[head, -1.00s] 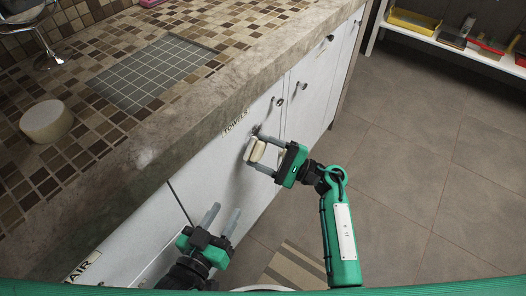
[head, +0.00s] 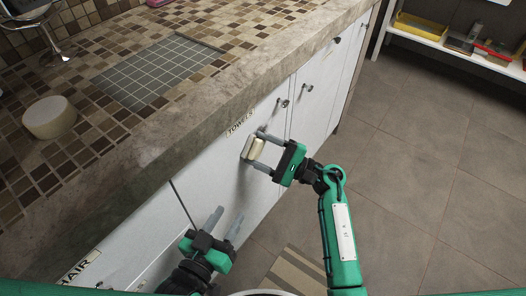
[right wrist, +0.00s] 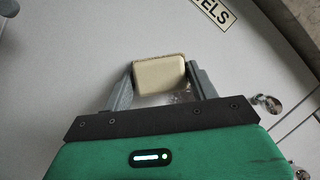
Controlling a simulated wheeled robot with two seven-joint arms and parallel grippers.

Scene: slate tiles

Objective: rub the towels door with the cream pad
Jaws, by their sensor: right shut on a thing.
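The cream pad (head: 253,148) is a small pale block held in my right gripper (head: 255,147), at the face of the white towels door (head: 215,172). The door's TOWELS label (head: 241,121) is just above the pad. In the right wrist view the pad (right wrist: 160,75) sits between the two grey fingers, its outer face toward the door (right wrist: 75,60); whether it touches is hard to tell. Part of the label (right wrist: 213,12) shows at the top. My left gripper (head: 224,223) is open and empty, low in front of the cabinet.
Metal knobs (head: 283,102) stick out near the doors' upper edges. The stone counter edge (head: 200,100) overhangs above. A round cream object (head: 50,118) stands on the tiled counter. A white shelf (head: 450,42) with trays is at upper right. The floor at right is clear.

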